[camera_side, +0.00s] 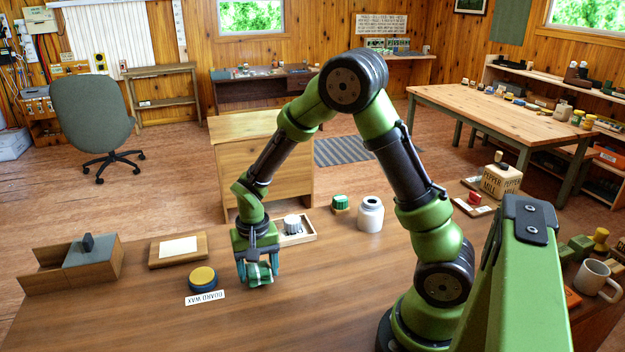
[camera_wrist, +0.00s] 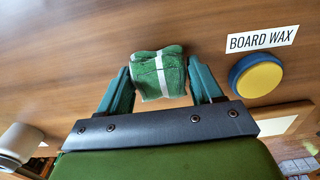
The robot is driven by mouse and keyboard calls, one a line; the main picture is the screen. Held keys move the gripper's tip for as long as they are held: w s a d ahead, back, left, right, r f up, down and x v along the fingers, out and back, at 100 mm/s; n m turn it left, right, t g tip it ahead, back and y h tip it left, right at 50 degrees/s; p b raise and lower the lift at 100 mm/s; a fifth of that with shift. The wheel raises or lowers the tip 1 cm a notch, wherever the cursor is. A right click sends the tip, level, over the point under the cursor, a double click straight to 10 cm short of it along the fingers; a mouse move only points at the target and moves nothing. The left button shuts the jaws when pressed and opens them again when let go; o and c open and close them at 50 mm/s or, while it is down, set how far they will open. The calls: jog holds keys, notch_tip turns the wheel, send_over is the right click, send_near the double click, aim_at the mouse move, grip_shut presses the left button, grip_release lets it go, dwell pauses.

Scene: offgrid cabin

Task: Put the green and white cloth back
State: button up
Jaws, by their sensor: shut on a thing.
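The green and white cloth (camera_side: 261,273) is a small folded bundle, green with white stripes. My gripper (camera_side: 258,270) points down over the table and is shut on it. In the wrist view the cloth (camera_wrist: 158,75) sits between the two teal fingers of my gripper (camera_wrist: 160,82). It is at table height or just above; I cannot tell if it touches the wood. A blue tin with a yellow top (camera_side: 202,279) stands to its left, with a label reading "BOARD WAX" (camera_wrist: 262,40) beside it.
Behind my gripper is a shallow wooden tray (camera_side: 309,238) with a white item in it. A white jar (camera_side: 370,216) and a green-topped object (camera_side: 340,203) stand right of it. A wooden board (camera_side: 156,258) and wooden box (camera_side: 45,281) lie left.

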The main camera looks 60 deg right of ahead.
aim_at(258, 267)
jog(key=shift+f, duration=0.65)
jog(key=o, duration=0.9)
jog(key=shift+f, duration=0.1)
jog(key=shift+o, duration=0.2)
notch_tip(258, 267, up, 12)
jog(key=s+a+r+n+t+y, duration=0.1)
jog(key=s+a+r+n+t, duration=0.1)
jog(key=s+r, duration=0.4)
jog(key=s+a+r+n+t+y, duration=0.1)
jog(key=s+a+r+n+t, duration=0.2)
jog(key=s+r+t, duration=0.2)
jog(key=shift+s+r, duration=0.55)
jog(key=shift+s, duration=0.65)
